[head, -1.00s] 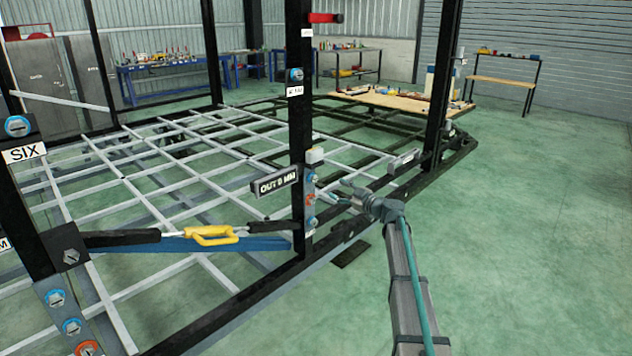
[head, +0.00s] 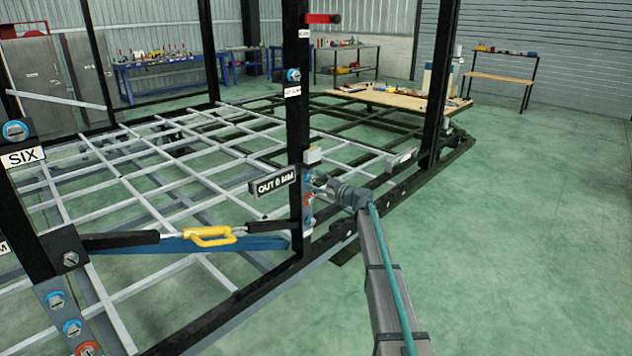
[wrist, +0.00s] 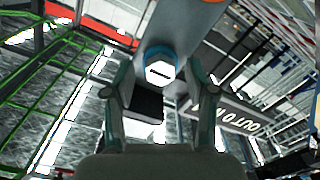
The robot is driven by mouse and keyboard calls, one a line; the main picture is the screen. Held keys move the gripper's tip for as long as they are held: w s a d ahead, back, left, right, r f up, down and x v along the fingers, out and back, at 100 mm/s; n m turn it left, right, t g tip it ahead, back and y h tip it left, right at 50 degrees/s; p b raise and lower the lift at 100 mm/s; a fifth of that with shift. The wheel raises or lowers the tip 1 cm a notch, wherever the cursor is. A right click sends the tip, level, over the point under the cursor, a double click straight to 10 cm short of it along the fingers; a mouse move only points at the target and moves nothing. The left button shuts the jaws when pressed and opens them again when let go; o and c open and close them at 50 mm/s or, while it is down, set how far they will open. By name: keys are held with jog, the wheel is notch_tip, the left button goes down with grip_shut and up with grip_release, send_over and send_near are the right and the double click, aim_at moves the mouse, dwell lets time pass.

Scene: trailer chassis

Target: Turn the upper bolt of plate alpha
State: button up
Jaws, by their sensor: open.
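My gripper (head: 322,181) is at the middle post, in front of the upper part of a grey bolt plate (head: 307,226). In the wrist view a pale hex bolt head with a dark slot (wrist: 161,72) and a blue collar (wrist: 160,52) lies between the two open fingers of my gripper (wrist: 162,76). The fingers stand on both sides of the bolt; I cannot tell whether they touch it. In the head view my gripper largely hides this bolt. An orange-collared bolt (head: 308,200) is below it on the same plate. No name is readable on the plate.
A yellow-handled strap tensioner (head: 210,236) runs left from the post. Another bolt plate (head: 62,312) is at lower left. Open floor lies right.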

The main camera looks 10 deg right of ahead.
grip_shut()
jog(key=shift+f+m+b, duration=0.2)
jog(key=shift+m+b, duration=0.2)
jog(key=shift+b, duration=0.3)
